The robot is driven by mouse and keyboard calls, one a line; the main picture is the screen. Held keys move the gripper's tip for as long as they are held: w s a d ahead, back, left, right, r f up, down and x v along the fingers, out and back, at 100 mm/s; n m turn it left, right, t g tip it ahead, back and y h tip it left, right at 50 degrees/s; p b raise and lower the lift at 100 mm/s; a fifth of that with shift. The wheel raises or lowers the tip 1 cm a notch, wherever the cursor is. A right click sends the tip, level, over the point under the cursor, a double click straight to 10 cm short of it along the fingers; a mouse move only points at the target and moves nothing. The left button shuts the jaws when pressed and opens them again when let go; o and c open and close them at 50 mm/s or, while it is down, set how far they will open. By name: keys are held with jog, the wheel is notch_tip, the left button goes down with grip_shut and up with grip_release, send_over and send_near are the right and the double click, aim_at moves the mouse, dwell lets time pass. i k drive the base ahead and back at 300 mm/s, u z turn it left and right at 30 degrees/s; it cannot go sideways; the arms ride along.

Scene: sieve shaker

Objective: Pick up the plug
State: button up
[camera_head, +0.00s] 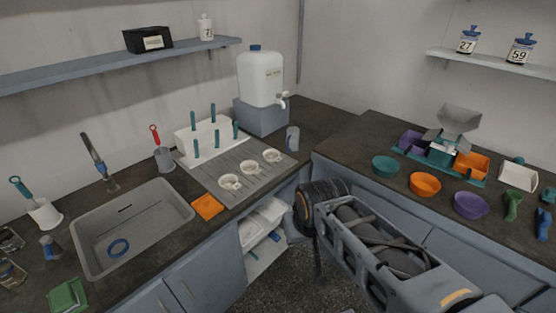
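No thing that I can surely name as the plug shows. A blue ring (118,247) lies on the floor of the grey sink (83,257), toward its near left part; I cannot tell whether it is the plug or the drain's rim. A short dark slot shows in the sink's back wall. My arm reaches in from the lower right, in front of the right-hand cabinets, well to the right of the sink. My gripper cannot be made out in this view.
A tap (98,160) stands behind the sink. Left of it are a white holder (44,213) with a brush and a green cloth (68,296). An orange sponge (207,206) and white cups (230,182) on a drainboard lie to the right. Bowls (425,184) stand on the right counter.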

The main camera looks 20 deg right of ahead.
aim_at(207, 206)
jog(key=u, duration=0.05)
jog(key=k, duration=0.25)
jog(key=u, duration=0.8)
jog(key=i, duration=1.05)
jog(key=u, duration=0.9)
